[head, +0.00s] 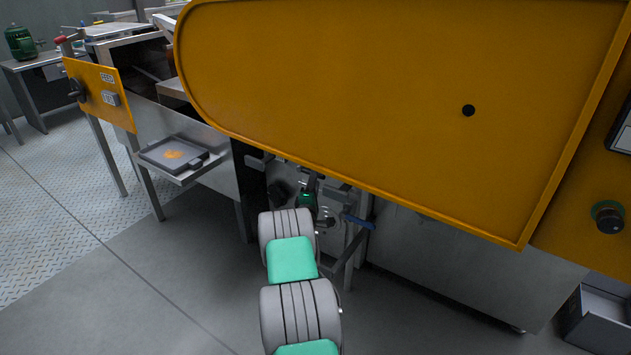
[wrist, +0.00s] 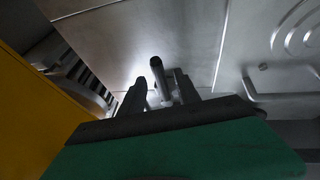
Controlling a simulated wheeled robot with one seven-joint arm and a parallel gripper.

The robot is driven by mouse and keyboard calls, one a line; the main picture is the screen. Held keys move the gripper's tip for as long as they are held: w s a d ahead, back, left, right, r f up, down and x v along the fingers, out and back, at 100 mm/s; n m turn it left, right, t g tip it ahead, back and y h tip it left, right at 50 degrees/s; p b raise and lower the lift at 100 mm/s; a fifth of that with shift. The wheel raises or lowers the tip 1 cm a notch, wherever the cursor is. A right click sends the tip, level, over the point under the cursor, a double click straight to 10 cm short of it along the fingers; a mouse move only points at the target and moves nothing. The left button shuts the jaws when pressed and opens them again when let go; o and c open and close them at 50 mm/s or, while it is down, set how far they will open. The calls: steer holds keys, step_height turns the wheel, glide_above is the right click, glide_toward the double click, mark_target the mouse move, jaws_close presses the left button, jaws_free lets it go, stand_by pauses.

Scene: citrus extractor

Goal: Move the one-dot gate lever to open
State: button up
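In the wrist view, my gripper (wrist: 160,92) has its two dark fingers spread apart. A short round rod with a dark end (wrist: 157,66) shows in the gap between them, with space on both sides. It may be a lever handle, but I see no dot marking on it. In the head view, my gripper (head: 312,180) is under the large orange cover, partly hidden by my arm. A blue-handled lever (head: 358,221) shows just right of my wrist. I cannot tell which lever carries one dot.
The orange cover (head: 400,100) hangs over the work area. A steel panel (wrist: 130,35) lies beyond the fingers, with a bent handle (wrist: 280,85) at right. An orange panel with a dark knob (head: 100,92) and a grey tray (head: 174,153) stand at left. The floor at left is clear.

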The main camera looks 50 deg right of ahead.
steer(key=shift+x, duration=1.05)
steer(key=shift+a, duration=0.1)
jaws_close()
stand_by(0.5)
